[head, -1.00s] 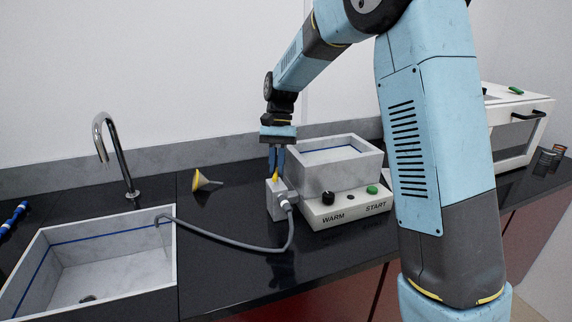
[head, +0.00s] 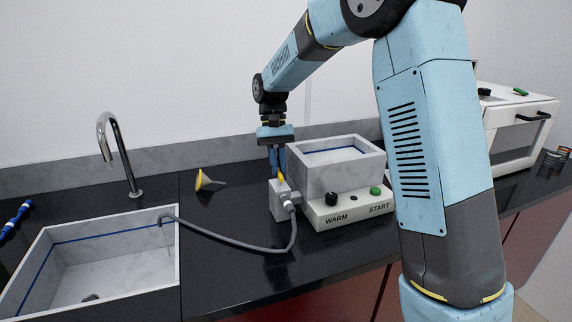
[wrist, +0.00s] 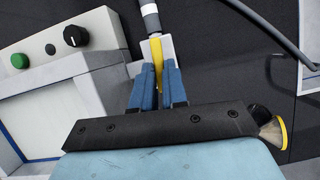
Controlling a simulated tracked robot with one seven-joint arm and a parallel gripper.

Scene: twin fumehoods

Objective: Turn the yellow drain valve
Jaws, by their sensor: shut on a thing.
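The yellow drain valve (head: 282,179) is a small handle on top of a grey block (head: 279,205) in front of the grey bath. In the wrist view the yellow handle (wrist: 156,52) lies lengthwise, pointing along the line of the hose fitting. My gripper (head: 276,172) reaches down from above, and its blue fingers (wrist: 157,88) are shut on the yellow handle. The fingers hide part of it. A grey hose (head: 245,246) runs from the block to the sink, and a thin pale line shows below its end.
The bath (head: 327,178) sits on a white base (head: 350,209) with a black knob and a green button, close right of my gripper. A sink (head: 70,282) with a tap (head: 120,155) is at left. A yellow funnel (head: 206,180) lies on the dark counter behind the hose.

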